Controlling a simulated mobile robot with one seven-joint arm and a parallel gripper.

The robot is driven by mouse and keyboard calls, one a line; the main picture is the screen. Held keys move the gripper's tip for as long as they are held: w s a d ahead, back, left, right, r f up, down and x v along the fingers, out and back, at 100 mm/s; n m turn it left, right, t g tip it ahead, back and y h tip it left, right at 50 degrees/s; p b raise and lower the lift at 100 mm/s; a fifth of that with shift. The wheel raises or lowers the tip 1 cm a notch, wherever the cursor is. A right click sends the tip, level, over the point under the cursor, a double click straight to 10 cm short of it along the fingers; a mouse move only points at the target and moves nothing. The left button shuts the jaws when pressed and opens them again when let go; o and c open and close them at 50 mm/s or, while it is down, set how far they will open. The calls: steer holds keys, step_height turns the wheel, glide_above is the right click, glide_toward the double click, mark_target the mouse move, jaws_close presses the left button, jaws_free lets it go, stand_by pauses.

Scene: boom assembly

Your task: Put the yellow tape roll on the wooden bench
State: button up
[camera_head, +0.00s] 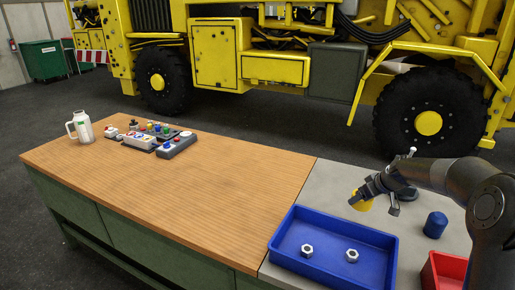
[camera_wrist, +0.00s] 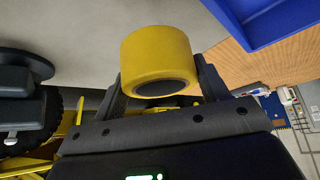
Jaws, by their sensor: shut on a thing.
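The yellow tape roll (camera_head: 362,203) is at my gripper (camera_head: 366,194), over the grey worktop to the right of the wooden bench (camera_head: 190,180). In the wrist view the tape roll (camera_wrist: 158,58) sits between the two fingers of my gripper (camera_wrist: 160,80), which are shut on it. Its dark core faces the wrist camera. In the head view part of the roll is hidden by the gripper. I cannot tell whether the roll touches the grey worktop. The bench's wooden top is bare over its middle and right part.
A blue tray (camera_head: 385,241) with two nuts stands in front of the gripper, by the bench's right edge. A blue cylinder (camera_head: 435,224) and a red bin (camera_head: 440,272) are at the right.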

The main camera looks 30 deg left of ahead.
steer(key=s+a+n+g, duration=0.1)
steer(key=s+a+n, duration=0.1)
steer(key=s+a, duration=0.55)
steer(key=s+a+n+g+y, duration=0.15)
steer(key=s+a, duration=0.35)
steer(key=a, duration=0.6)
steer(key=s+a+n+g, duration=0.1)
steer(key=s+a+n, duration=0.2)
steer(key=s+a, duration=0.45)
steer(key=shift+t, duration=0.25)
steer(key=a+f, duration=0.2)
steer(key=a, duration=0.2)
steer(key=s+a+f, duration=0.1)
steer(key=a+f, duration=0.1)
steer(key=a, duration=0.2)
steer(key=a+f, duration=0.2)
steer(key=a, duration=0.2)
steer(key=shift+s+a+f, duration=0.15)
steer(key=shift+a+f, duration=0.45)
steer(key=shift+f, duration=1.85)
steer(key=o, duration=1.1)
steer(key=shift+f, duration=0.15)
